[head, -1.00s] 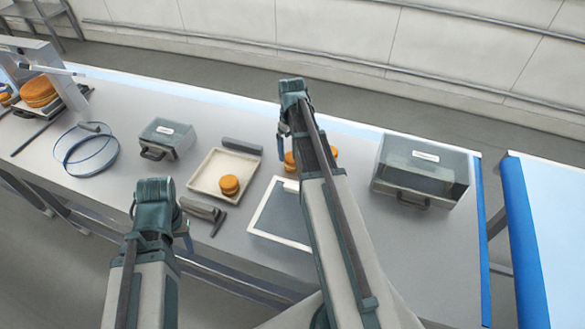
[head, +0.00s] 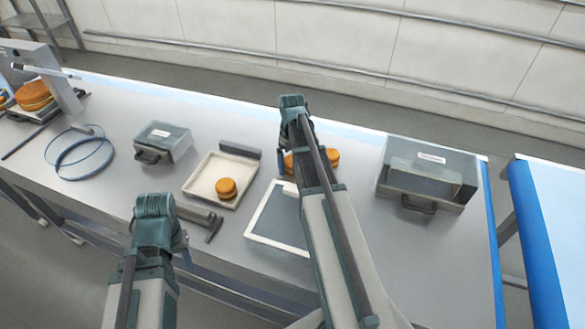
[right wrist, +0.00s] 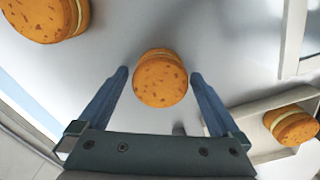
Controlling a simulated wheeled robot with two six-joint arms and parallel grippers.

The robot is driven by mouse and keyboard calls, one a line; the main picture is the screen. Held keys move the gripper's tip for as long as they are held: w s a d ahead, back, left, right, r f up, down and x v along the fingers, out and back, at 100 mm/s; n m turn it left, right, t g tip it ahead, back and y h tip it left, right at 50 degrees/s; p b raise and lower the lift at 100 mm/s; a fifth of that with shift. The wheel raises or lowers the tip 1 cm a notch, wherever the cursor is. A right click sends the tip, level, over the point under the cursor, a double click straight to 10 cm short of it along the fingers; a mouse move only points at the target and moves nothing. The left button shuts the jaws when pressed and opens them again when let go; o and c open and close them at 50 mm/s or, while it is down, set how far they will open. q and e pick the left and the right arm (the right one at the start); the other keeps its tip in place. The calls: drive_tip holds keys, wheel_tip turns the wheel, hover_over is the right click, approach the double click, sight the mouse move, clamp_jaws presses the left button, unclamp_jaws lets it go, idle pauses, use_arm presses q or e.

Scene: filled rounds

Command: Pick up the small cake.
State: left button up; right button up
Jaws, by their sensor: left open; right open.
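A small orange-brown cake (right wrist: 160,78) with a pale filling layer stands between the fingertips of my right gripper (right wrist: 160,74) in the right wrist view. The gripper is open, one finger on each side, with gaps showing. In the head view this cake (head: 289,164) is partly hidden by my right arm. A larger-looking cake (right wrist: 45,16) shows beyond it in the right wrist view; it also peeks out right of the arm in the head view (head: 333,157). My left gripper (head: 182,260) is open at the table's front edge, mostly hidden by its wrist, away from the cakes.
A cream tray (head: 202,181) holds another cake (head: 226,188). A white-framed panel (head: 272,222) lies near the arm. Grey cases stand left (head: 163,141) and right (head: 428,172). A wire hoop (head: 80,155) and a stand with a big cake (head: 34,95) are far left.

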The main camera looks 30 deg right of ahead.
drive_tip(key=c, duration=0.8)
drive_tip(key=shift+o, duration=0.2)
drive_tip(key=shift+r, duration=0.15)
wheel_tip(320, 180, up, 10)
drive_tip(key=p, duration=1)
